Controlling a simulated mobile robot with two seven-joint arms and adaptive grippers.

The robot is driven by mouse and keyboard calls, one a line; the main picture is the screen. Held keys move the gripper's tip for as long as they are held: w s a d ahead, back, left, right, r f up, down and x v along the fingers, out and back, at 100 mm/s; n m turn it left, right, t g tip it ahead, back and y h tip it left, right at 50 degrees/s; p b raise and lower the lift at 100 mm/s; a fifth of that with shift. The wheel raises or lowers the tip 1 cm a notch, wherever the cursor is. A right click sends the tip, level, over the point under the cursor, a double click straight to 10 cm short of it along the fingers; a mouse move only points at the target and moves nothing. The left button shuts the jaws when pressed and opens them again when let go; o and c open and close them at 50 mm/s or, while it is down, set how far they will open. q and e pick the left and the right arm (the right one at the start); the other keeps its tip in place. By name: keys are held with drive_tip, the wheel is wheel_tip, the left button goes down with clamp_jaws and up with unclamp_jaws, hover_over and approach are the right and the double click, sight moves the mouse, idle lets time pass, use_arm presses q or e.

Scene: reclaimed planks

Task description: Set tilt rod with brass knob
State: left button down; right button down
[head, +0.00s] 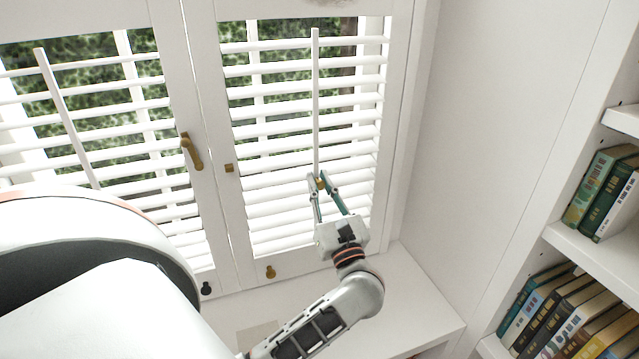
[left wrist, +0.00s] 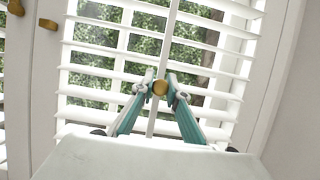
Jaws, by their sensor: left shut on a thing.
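The white tilt rod (head: 315,100) runs upright down the middle of the right shutter panel, in front of its louvers. Its brass knob (left wrist: 160,88) is between the fingertips of my left gripper (head: 319,180). The gripper is shut on the knob, and in the left wrist view the fingertips (left wrist: 158,90) close on it from both sides. The louvers (head: 290,148) look open, with greenery showing through the gaps. My right gripper is not in view.
A second tilt rod (head: 66,118) stands on the left panel. A brass latch (head: 191,151) sits on the stile between the panels. A white sill (head: 400,290) lies below, and shelves of books (head: 570,315) stand at right.

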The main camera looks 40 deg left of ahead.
use_arm(q)
wheel_tip(320, 180, down, 5)
drive_tip(key=b, duration=0.3)
drive_tip(key=shift+r+b, duration=0.1)
drive_tip(key=shift+b, duration=0.25)
drive_tip(key=c, duration=2.1)
unclamp_jaws()
drive_tip(key=shift+o, duration=0.9)
drive_tip(key=v, duration=1.2)
